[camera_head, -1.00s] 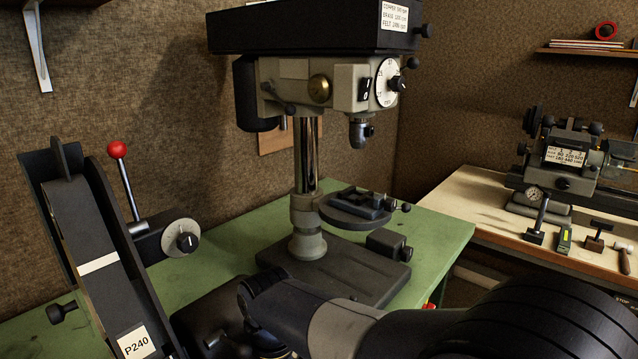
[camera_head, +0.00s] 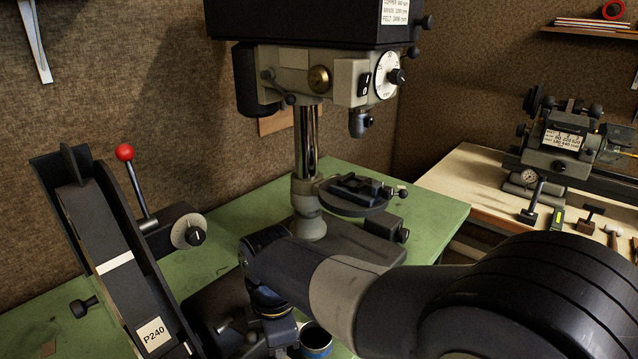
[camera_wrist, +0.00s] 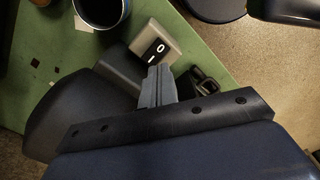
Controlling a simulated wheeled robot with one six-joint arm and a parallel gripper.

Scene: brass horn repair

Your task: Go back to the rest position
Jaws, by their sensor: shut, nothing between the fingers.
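My gripper (camera_wrist: 156,84) shows in the wrist view with its two grey fingers together and nothing between them. It points at a light switch box (camera_wrist: 153,47) marked O and I; I cannot tell how far apart they are. In the head view my arm crosses the lower right foreground, with the wrist bent down in front of the drill press base. The fingers cannot be made out there.
The drill press (camera_head: 310,120) stands on the green bench (camera_head: 440,195). A belt sander (camera_head: 115,260) with a red-knobbed lever (camera_head: 124,152) is at left. A blue can (camera_head: 316,340) stands close by my wrist. A pale bench (camera_head: 470,175) with a machine (camera_head: 565,150) is at right.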

